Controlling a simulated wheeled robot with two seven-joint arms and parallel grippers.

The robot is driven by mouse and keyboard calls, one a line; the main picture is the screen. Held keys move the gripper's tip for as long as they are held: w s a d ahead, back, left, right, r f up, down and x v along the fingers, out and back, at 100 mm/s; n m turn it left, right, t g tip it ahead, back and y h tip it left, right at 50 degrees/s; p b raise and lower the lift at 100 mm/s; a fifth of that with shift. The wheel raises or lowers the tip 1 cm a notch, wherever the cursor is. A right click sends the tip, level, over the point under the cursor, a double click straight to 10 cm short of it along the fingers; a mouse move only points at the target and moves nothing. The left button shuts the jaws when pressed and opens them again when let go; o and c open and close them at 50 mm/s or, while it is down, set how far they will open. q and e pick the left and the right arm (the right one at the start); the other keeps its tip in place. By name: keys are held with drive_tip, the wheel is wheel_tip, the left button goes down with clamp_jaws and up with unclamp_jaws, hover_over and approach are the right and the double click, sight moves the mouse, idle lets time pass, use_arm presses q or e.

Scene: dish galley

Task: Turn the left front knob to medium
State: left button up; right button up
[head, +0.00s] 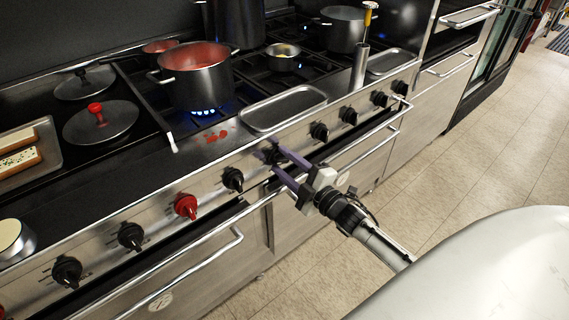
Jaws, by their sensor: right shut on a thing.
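My right gripper (268,152) has purple fingers and reaches the stove's front panel from the lower right. Its fingers are shut on a black knob (274,157), which they partly hide, so I cannot read its setting. Other knobs sit along the panel: a black one (233,179) just left of the gripper, a red one (186,206) further left, and a black one (319,131) to the right. Blue flames (204,112) burn under a dark pot of red sauce (196,76) on the left front burner. My left gripper is out of view.
A long oven handle rail (361,136) runs below the knobs, close to my right gripper. An empty metal tray (283,107) lies on the stove's front ledge. A lid with a red knob (101,121) rests at left. The tiled floor (470,150) at right is clear.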

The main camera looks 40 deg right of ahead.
drive_tip(key=shift+n, duration=0.5)
drive_tip(key=o, duration=1.1)
drive_tip(key=shift+c, duration=0.2)
drive_tip(key=s, duration=1)
drive_tip(key=shift+s+d, duration=0.15)
drive_tip(key=shift+d, duration=0.25)
drive_tip(key=s+a+f+m+g+y, duration=0.1)
drive_tip(key=s+a+f+m+g, duration=0.8)
drive_tip(key=s+a+f+m, duration=0.4)
drive_tip(key=s+a+f, duration=0.4)
drive_tip(key=a, duration=0.2)
drive_tip(key=shift+s+a+g, duration=0.25)
drive_tip(key=shift+s+g, duration=0.05)
drive_tip(key=shift+s, duration=0.1)
